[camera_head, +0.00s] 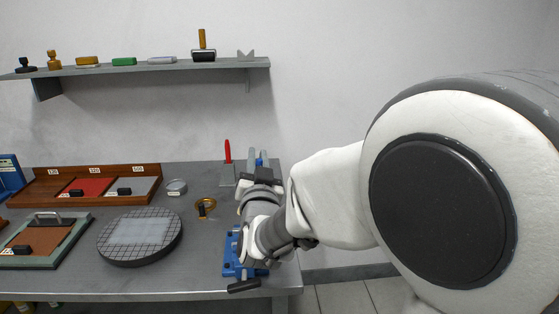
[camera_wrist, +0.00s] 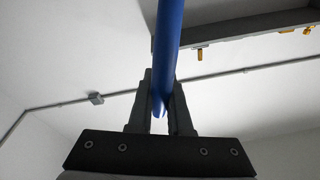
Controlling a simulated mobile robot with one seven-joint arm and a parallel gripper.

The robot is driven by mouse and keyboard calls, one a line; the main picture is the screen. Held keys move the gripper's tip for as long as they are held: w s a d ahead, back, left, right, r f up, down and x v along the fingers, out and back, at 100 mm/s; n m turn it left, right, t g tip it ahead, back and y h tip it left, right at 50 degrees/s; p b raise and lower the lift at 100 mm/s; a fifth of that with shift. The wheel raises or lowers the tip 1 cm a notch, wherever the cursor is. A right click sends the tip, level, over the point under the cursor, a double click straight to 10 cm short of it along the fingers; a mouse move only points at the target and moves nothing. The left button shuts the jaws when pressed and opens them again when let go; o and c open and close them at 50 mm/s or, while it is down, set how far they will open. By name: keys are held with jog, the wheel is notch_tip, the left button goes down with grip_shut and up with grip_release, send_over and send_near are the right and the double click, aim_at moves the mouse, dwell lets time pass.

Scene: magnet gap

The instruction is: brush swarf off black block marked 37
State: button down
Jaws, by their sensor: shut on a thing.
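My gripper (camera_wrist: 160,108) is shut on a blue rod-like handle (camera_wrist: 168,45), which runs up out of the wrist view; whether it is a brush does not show. In the head view my gripper (camera_head: 258,170) is over the table's right end, mostly hidden by my wrist, with a bit of blue showing there. Small black blocks sit on a brown pad (camera_head: 21,250), a red pad (camera_head: 76,193) and a grey pad (camera_head: 125,191). Their marks are too small to read, so I cannot tell which is 37. No swarf can be made out.
A round gridded plate (camera_head: 121,257) stands mid-table. A brass piece with a dark part (camera_head: 205,208), a round tin (camera_head: 176,187) and a red-handled scraper (camera_head: 227,172) are near my arm. A blue fixture (camera_head: 231,255) lies beneath my wrist. A shelf (camera_head: 150,68) holds several tools.

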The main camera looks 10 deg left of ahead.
jog(key=shift+f+b, duration=1.15)
jog(key=shift+f, duration=1.45)
jog(key=shift+f+b, duration=0.45)
jog(key=shift+b, duration=0.2)
jog(key=shift+s+a+b, duration=0.15)
jog(key=shift+a+b, duration=0.2)
jog(key=shift+a, duration=0.2)
jog(key=shift+d, duration=0.1)
